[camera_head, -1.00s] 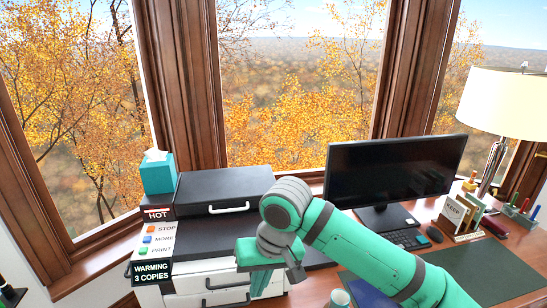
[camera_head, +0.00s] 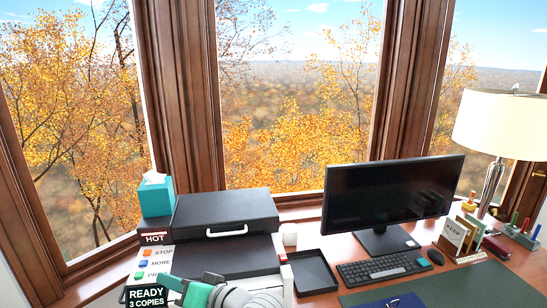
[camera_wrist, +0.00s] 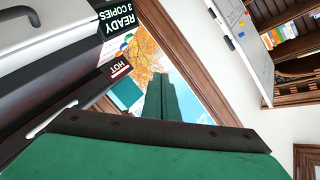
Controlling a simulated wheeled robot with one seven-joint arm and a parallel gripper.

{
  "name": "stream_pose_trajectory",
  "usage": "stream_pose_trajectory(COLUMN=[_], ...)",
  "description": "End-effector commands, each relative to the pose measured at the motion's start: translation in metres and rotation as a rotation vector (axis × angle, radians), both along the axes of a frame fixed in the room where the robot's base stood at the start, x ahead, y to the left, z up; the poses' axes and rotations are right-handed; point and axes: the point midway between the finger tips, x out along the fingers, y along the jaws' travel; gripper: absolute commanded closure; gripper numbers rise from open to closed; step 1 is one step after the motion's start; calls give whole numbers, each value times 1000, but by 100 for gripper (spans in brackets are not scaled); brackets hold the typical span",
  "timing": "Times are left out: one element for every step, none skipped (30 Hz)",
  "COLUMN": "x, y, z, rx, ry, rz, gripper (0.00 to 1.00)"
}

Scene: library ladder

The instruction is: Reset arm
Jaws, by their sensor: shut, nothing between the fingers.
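My gripper (camera_head: 174,283) is at the bottom edge of the head view, low in front of the copier's button panel. It is shut and empty. In the wrist view, its green fingers (camera_wrist: 166,97) are together and point up past the copier. The rest of my folded arm is mostly below the head view. The copier (camera_head: 226,213) has a black lid with a light handle. Its panel has the STOP (camera_head: 149,253), MORE and PRINT buttons, the last partly covered. Its sign (camera_head: 146,295) reads READY 3 COPIES.
A teal tissue box (camera_head: 156,196) stands behind a HOT label on the copier. Right of the copier are a black tray (camera_head: 313,272), a monitor (camera_head: 390,195), a keyboard (camera_head: 383,268) and a lamp (camera_head: 502,124). Tall windows stand behind. The wrist view shows a whiteboard (camera_wrist: 243,45) and bookshelves.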

Motion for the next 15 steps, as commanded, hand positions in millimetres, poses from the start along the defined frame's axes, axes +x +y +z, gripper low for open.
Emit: stream_pose_trajectory(x=[0,1,2,3,3,4,4,5,5,5,5,4,3,3,1], y=[3,3,3,2,1,0,-2,-3,-6,-8,-11,-14,-17,-20,-24], z=[-2,-3,-4,-4,-6,-8,-10,-13,-17,-20,-23,-28,-33,-38,-44], rx=[49,73,104,128,149,177,195,214,237,252,266,285,296,306,319], ry=[-6,-12,-23,-30,-35,-43,-49,-52,-59,-63,-67,-71,-73,-76,-78], rz=[-22,-39,-60,-78,-97,-122,-142,-162,-191,-212,-235,-264,-287,-312,-343], gripper=[100,100,100,100,100,100,100,100,100,100,100,100,100,100,100])
